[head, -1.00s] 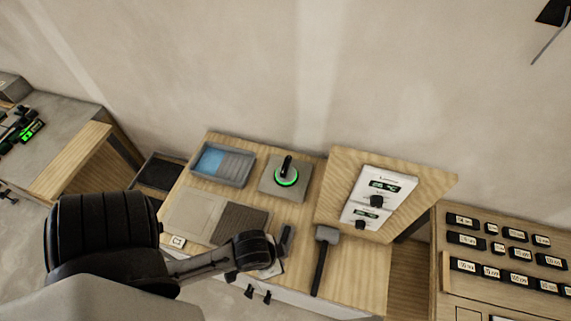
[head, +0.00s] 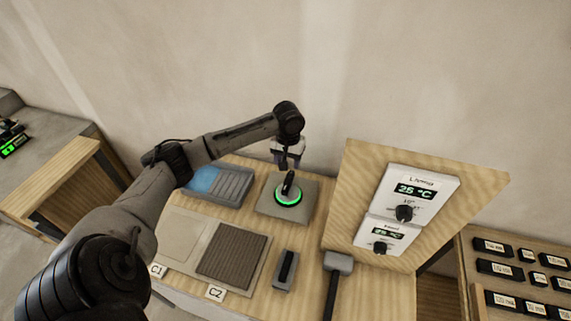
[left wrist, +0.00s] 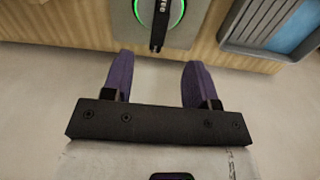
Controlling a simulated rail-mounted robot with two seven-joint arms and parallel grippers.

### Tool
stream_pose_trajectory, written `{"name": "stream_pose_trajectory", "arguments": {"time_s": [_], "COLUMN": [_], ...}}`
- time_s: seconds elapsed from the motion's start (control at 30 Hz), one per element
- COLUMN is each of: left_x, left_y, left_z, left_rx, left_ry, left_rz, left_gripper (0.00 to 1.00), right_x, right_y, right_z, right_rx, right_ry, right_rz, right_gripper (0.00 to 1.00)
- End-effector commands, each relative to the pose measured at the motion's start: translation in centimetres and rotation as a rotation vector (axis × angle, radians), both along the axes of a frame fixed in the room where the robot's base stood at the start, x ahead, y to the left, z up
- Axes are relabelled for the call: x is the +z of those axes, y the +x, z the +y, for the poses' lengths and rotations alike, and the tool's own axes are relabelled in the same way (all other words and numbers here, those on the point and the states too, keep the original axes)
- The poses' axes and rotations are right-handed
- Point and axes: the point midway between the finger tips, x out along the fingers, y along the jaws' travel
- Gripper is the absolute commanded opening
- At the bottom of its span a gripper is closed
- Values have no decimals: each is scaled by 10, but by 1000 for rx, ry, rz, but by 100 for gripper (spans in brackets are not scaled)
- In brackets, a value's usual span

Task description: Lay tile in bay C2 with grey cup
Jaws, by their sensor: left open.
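A grey square tile (head: 307,210) lies on the wooden bench. A round cup with a lit green ring and a black handle (head: 289,190) sits on it. The tile (left wrist: 200,30) and the cup (left wrist: 160,20) also show at the top of the left wrist view. Bay C2 (head: 232,256) has a dark ribbed bed and no tile; bay C1 (head: 185,233) beside it is pale and smooth. My left gripper (head: 288,164) is open and empty near the cup's handle, apart from it in the wrist view; its purple fingers (left wrist: 157,78) show there. My right gripper is out of view.
A grey tray (head: 228,184) with a blue part and a ribbed part stands left of the tile. A small dark-topped block (head: 286,270) and a mallet (head: 337,264) lie right of C2. A tilted panel (head: 450,215) with two temperature controllers rises at right.

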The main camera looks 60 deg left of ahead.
Motion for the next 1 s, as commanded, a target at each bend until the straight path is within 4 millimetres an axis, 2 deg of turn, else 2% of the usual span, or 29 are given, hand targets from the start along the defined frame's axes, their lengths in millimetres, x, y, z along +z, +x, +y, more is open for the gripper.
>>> {"name": "stream_pose_trajectory", "arguments": {"time_s": [0.17, 0.7, 1.0], "left_x": [-11, -101, -129], "left_y": [0, 0, 0], "left_z": [3, 3, 3], "left_rx": [16, 13, 13], "left_ry": [-3, -3, -2], "left_rz": [1, 0, -1], "left_gripper": [53, 53, 53], "right_x": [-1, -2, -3], "right_y": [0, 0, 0], "right_z": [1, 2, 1], "right_rx": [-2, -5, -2], "right_ry": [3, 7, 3], "right_rz": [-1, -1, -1], "right_gripper": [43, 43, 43]}}
